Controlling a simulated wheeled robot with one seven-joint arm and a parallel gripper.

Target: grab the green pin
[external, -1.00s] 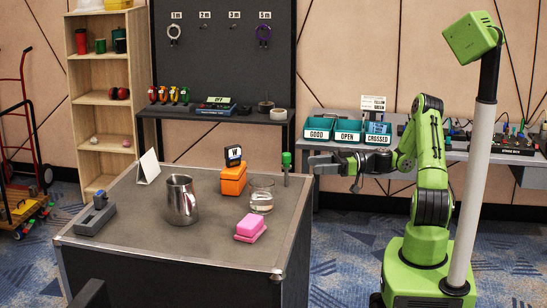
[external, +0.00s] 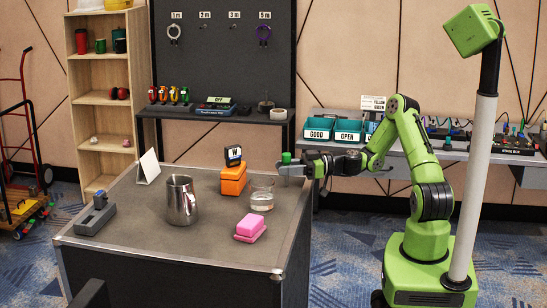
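The green pin (external: 286,158) stands upright near the right back edge of the grey-topped table, and its green cap shows above my gripper. My gripper (external: 289,171) reaches in level from the right, with its fingertips at the pin just below the cap. The fingers hide most of the pin's grey shaft. I cannot tell whether the fingers are apart around the shaft or shut on it.
An orange block with a "W" sign (external: 234,180), a metal pitcher (external: 181,203) and a pink block (external: 250,227) share the table (external: 150,246). The front of the tabletop is clear.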

